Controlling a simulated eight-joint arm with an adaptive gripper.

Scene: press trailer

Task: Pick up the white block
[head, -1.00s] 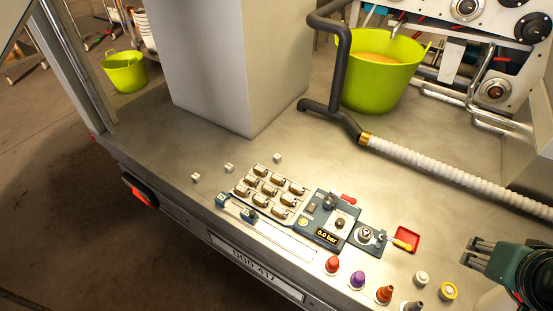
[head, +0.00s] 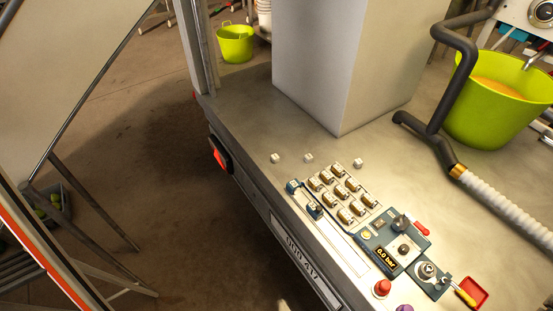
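Three small white blocks lie apart on the grey metal trailer bed (head: 245,118), near the foot of the tall grey column. The left block (head: 275,158) is close to the bed's left edge. The middle block (head: 308,157) is a little to its right. The right block (head: 358,162) sits just beyond the grid of metal pieces. They look alike, so I cannot tell which one is meant. Nothing touches them. My gripper is not in this view.
The tall grey column (head: 345,65) stands behind the blocks. In front are a grid of metal pieces (head: 343,194), a control panel (head: 393,243) and a red knob (head: 381,287). A green tub (head: 497,105), dark pipe (head: 448,85) and white hose (head: 505,215) are at right.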

